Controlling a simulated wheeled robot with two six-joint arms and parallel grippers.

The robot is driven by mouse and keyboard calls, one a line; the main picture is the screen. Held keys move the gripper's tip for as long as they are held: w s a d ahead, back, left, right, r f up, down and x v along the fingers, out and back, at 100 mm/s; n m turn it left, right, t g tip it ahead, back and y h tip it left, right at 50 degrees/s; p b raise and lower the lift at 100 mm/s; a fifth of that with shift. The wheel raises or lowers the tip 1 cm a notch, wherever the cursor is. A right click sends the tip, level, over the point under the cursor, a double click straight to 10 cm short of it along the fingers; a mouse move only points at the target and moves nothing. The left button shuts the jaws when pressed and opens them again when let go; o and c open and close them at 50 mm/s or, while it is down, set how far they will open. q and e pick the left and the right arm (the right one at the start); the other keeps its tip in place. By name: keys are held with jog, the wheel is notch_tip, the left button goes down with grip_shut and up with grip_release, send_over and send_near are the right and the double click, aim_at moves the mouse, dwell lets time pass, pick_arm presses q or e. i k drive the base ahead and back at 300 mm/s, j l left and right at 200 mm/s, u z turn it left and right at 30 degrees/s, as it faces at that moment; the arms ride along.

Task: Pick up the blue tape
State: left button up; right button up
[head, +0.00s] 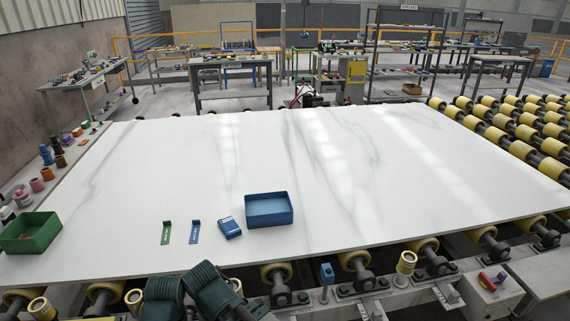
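Two blue items that could be the blue tape lie on the white stone slab (400,190), near its front edge. One is a thin, flat blue strip (195,232) with a raised upper end and pale marking. The other is a small, thicker blue block (229,228) with a pale label, just right of the strip. I cannot tell for certain which is the tape. Nothing touches either one. Dark green ridged parts at the bottom edge seem to be mine, but no gripper fingers show.
A matching green strip (167,232) lies left of the blue strip. An open blue bin (269,210) stands right of the block. A green bin (30,232) sits at the slab's left corner. Yellow rollers (423,245) line the front edge. Most of the slab is clear.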

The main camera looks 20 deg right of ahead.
aim_at(194, 235)
jog(key=i+l+u, duration=0.25)
jog(key=u, duration=0.15)
jog(key=i+l+u, duration=0.75)
jog(key=k, duration=0.1)
